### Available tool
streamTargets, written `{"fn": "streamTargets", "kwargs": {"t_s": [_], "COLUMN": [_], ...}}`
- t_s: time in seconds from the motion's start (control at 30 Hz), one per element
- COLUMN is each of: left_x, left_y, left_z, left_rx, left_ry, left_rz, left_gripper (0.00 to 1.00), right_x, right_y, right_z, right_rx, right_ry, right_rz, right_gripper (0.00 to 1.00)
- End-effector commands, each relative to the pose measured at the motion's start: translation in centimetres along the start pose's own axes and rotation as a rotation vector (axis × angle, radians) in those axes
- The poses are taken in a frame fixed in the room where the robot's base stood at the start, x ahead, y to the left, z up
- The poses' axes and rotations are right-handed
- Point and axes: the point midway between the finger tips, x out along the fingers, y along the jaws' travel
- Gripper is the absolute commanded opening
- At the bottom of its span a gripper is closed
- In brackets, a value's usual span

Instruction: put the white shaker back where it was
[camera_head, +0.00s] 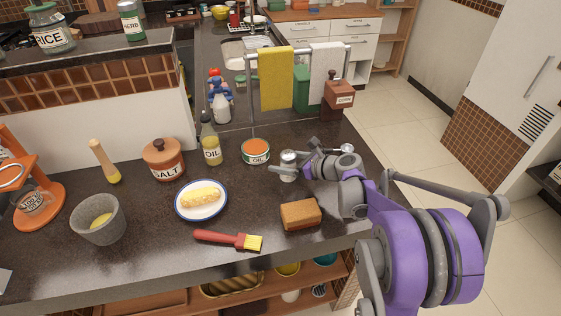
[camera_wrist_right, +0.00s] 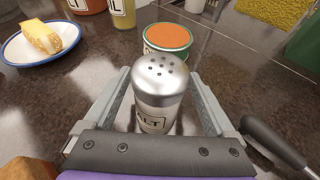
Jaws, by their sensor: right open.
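The white shaker (camera_head: 288,166), with a silver perforated cap, stands upright on the dark counter. In the right wrist view the shaker (camera_wrist_right: 158,95) shows part of a label reading "ALT". My right gripper (camera_head: 296,163) is at the shaker from the right side. Its fingers (camera_wrist_right: 160,98) are open, one on each side of the shaker, with gaps visible beside it. The shaker's base is partly hidden by the gripper in the wrist view. My left gripper is not in view.
An orange-topped tin (camera_head: 256,151) stands just behind the shaker. A dark-handled utensil (camera_wrist_right: 270,140) lies right of the gripper.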

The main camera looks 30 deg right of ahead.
Motion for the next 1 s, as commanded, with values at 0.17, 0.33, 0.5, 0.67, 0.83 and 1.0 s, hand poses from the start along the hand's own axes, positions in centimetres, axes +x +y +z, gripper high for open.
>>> {"fn": "streamTargets", "kwargs": {"t_s": [0.17, 0.33, 0.5, 0.67, 0.83, 1.0], "left_x": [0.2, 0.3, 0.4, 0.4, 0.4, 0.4], "left_y": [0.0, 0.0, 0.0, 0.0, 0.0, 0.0], "left_z": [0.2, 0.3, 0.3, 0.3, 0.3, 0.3], "left_rx": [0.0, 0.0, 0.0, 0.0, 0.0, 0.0], "left_ry": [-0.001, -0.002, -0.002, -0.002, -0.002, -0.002], "left_rz": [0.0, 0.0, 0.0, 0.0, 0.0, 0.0], "left_gripper": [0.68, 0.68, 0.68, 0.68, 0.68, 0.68], "right_x": [-4.2, -7.5, -9.6, -10.2, -10.2, -10.2], "right_y": [-0.1, -0.1, 0.0, 0.0, 0.0, 0.0], "right_z": [-0.1, -0.1, -0.1, -0.1, -0.1, -0.1], "right_rx": [0.002, 0.001, 0.001, 0.0, 0.0, 0.0], "right_ry": [0.001, 0.001, 0.0, 0.0, 0.0, 0.0], "right_rz": [-0.005, -0.004, -0.002, -0.001, 0.0, 0.0], "right_gripper": [0.9, 0.9, 0.9, 0.9, 0.9, 0.9]}}
